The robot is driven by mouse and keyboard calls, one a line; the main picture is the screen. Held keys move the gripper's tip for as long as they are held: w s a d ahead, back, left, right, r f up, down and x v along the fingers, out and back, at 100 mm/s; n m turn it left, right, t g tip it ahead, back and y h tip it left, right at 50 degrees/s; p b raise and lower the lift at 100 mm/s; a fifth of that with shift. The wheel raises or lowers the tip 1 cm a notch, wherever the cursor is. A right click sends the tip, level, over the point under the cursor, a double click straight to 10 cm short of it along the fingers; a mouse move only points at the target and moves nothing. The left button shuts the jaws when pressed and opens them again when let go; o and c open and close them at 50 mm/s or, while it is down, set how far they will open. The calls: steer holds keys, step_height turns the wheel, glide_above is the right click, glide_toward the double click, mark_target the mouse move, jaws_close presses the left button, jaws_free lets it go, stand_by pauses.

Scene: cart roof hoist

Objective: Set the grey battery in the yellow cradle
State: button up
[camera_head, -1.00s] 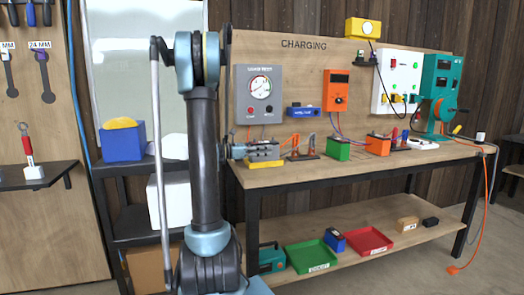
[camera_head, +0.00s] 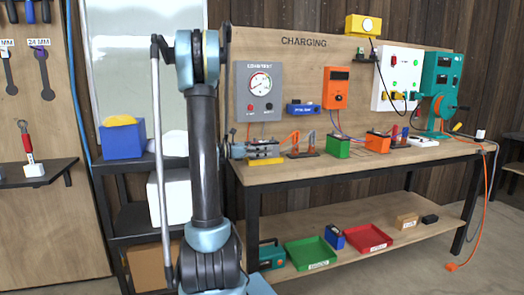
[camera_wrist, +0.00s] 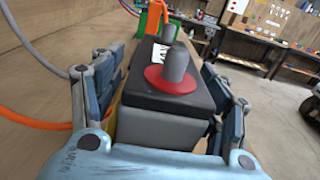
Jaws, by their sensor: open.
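The grey battery (camera_wrist: 158,130) has a dark top with a red-ringed grey post and fills the middle of the wrist view. In the head view the battery (camera_head: 265,150) is small and partly covered by my gripper. The yellow cradle (camera_head: 266,161) shows as a low yellow strip on the bench just below it. The battery appears to sit in the cradle, but its underside is hidden. My gripper (camera_wrist: 160,95) is open, with one finger on each side of the battery. Whether the fingers touch it is hard to tell.
Clamps (camera_head: 302,146) stand just right of the cradle, with a green battery (camera_head: 338,148) and an orange battery (camera_head: 377,143) farther along. A grey gauge panel (camera_head: 258,90) hangs behind. An orange cable (camera_wrist: 35,124) runs close to my gripper's left side.

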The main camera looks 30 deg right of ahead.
steer(key=v, duration=1.2)
stand_by(0.5)
